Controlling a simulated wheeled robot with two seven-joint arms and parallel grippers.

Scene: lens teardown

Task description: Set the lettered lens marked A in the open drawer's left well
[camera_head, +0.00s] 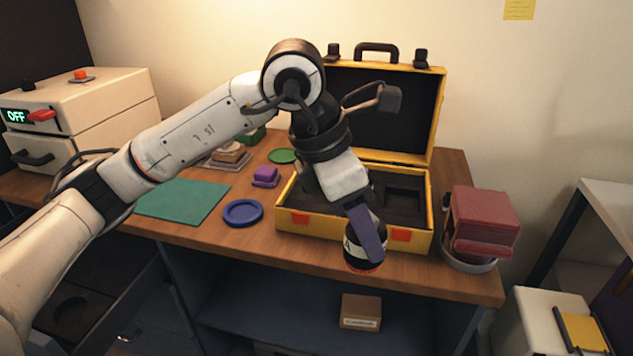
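My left gripper (369,246) reaches across the table to the yellow case and points down. It is shut on a dark round lens (353,252) with a pale band and a reddish lower edge, held in front of the case's front wall. A dark mark shows on the band, but I cannot read the letter. One finger covers part of the lens. The open drawer (95,325) is low at the left, below the tabletop, with a rounded dark well (70,306) showing; my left arm hides part of the drawer. My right gripper is not in view.
The open yellow case (290,222) has dark foam inside and a raised lid. A teal mat (185,200), blue ring dish (243,212) and purple block (266,175) lie left of it. A red object (484,215) stands at the right edge. A cardboard box (360,311) sits below.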

